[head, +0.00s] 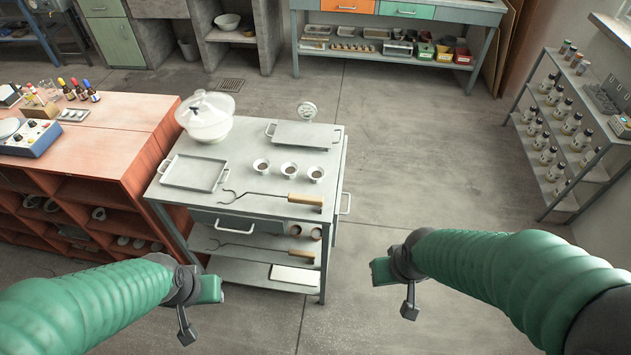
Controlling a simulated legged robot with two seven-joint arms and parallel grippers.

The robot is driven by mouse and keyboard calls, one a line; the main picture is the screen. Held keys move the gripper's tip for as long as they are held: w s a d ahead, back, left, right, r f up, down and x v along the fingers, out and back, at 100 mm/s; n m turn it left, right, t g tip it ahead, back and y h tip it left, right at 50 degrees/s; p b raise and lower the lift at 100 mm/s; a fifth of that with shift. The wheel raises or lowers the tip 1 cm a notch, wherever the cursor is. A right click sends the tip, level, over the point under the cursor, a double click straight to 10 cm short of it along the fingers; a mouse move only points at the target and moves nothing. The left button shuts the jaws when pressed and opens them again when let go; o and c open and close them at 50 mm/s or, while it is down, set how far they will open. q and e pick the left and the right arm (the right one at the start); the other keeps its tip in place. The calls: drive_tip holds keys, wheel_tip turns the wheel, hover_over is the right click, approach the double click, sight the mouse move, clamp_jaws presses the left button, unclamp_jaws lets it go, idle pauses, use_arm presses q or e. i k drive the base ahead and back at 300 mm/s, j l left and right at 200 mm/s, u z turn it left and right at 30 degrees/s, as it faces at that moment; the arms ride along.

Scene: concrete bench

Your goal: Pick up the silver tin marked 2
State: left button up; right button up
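No tin with a readable 2 shows in the head view. Three small pale round containers with dark contents stand in a row on the grey metal cart (262,218): a left one (261,167), a middle one (289,170) and a right one (315,174). Any markings on them are too small to read. My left gripper (203,306) is in front of the cart's lower left, apart from the containers. My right gripper (394,290) is over the floor to the right of the cart. Both look empty, and their finger gaps are unclear.
The cart top also holds a lidded white pot (206,118), a shallow tray (194,173), a flat-topped scale (303,134) and a wood-handled hooked rod (275,197). An orange cabinet (130,150) stands at left, a bottle rack (560,140) at right. Floor right of the cart is clear.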

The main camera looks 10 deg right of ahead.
sight(316, 172)
drive_tip(key=i+j+u, duration=0.25)
drive_tip(key=i, duration=0.3)
drive_tip(key=i+j+u, duration=0.2)
drive_tip(key=i, duration=0.4)
